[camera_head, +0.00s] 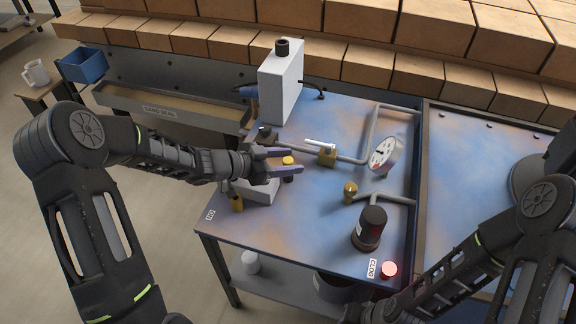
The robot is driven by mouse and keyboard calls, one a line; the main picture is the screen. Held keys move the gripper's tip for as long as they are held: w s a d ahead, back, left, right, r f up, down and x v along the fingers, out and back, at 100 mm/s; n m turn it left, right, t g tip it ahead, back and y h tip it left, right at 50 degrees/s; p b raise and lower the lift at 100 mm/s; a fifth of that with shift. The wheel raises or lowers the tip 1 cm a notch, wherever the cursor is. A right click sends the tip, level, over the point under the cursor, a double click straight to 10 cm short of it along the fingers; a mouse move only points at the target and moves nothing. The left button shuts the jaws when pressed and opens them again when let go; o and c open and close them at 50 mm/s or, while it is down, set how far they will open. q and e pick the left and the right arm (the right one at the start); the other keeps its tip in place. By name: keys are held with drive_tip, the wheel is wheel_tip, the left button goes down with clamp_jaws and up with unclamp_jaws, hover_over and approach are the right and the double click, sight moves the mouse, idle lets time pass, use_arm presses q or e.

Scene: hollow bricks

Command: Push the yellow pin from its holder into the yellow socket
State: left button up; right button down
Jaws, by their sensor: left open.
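My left gripper (296,162) reaches in from the left over the blue-stained bench, its two purplish fingers apart. A small yellow-topped piece (288,160) with a dark lower part shows between or just behind these fingers; contact cannot be told. A pale grey block (262,190) lies under the gripper, partly hidden by it. Which yellow piece is the pin and which is the socket cannot be told clearly. My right gripper (368,309) is low at the bottom edge, dark and partly cut off.
A white box (281,82) stands at the back of the bench. A pipe with a brass valve (327,156) and a gauge (384,155) runs right of the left gripper.

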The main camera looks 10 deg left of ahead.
use_arm(q)
drive_tip(key=shift+c, duration=0.4)
clamp_jaws()
idle(0.6)
